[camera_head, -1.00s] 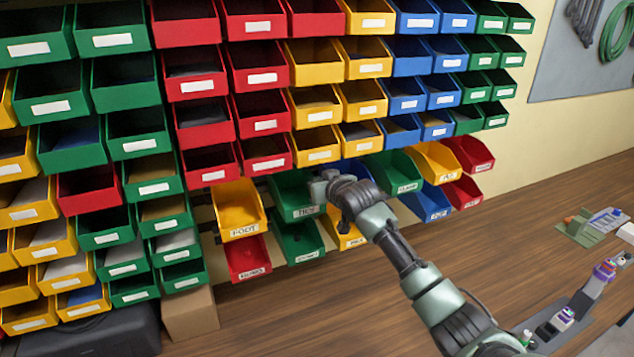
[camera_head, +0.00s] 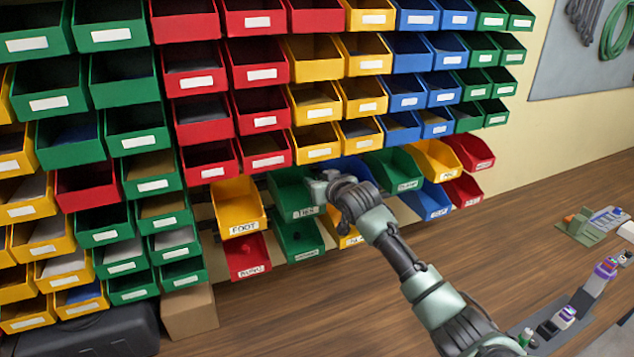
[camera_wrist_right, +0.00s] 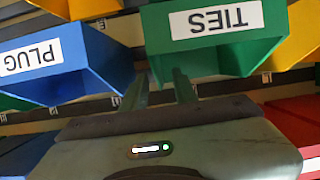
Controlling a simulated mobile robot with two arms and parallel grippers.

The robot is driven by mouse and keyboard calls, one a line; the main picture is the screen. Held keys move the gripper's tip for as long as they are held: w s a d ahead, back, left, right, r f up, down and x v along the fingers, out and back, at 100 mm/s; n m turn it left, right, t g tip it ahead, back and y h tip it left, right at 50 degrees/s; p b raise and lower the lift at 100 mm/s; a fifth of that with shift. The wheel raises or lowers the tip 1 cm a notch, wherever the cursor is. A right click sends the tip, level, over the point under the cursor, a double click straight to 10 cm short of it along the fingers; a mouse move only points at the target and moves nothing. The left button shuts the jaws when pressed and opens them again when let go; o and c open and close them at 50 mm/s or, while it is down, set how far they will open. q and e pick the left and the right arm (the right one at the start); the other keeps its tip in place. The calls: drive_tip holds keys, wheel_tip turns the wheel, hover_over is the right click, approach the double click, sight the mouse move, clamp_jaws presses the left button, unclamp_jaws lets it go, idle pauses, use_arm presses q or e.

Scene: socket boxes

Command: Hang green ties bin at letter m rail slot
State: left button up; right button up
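The green ties bin (camera_head: 297,200), labelled TIES, hangs on the rail strip under the red bins, right of the yellow FOOT bin (camera_head: 238,210). My right gripper (camera_head: 322,184) is at the bin's right side. In the right wrist view the ties bin (camera_wrist_right: 240,52) appears upside down, and the gripper's two fingers (camera_wrist_right: 160,90) stand apart with a gap between them, close to the bin's edge. The gripper looks open; contact with the bin is unclear. The slot letter m cannot be read. My left gripper is out of view.
Below hang a red bin (camera_head: 247,258) and another green bin (camera_head: 299,240). A blue PLUG bin (camera_wrist_right: 62,62) is beside the gripper in the wrist view. A green bin (camera_head: 393,172) hangs to the right. The wooden table (camera_head: 300,310) is largely clear; a cardboard box (camera_head: 190,312) stands at left.

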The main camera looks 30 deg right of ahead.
drive_tip(key=shift+s+r+b, duration=0.1)
drive_tip(key=shift+s+b, duration=0.2)
drive_tip(key=shift+s, duration=0.2)
drive_tip(key=b+v, duration=0.2)
drive_tip(key=v, duration=0.4)
drive_tip(key=shift+s+r, duration=0.25)
drive_tip(key=shift+s, duration=0.1)
drive_tip(key=shift+f, duration=0.15)
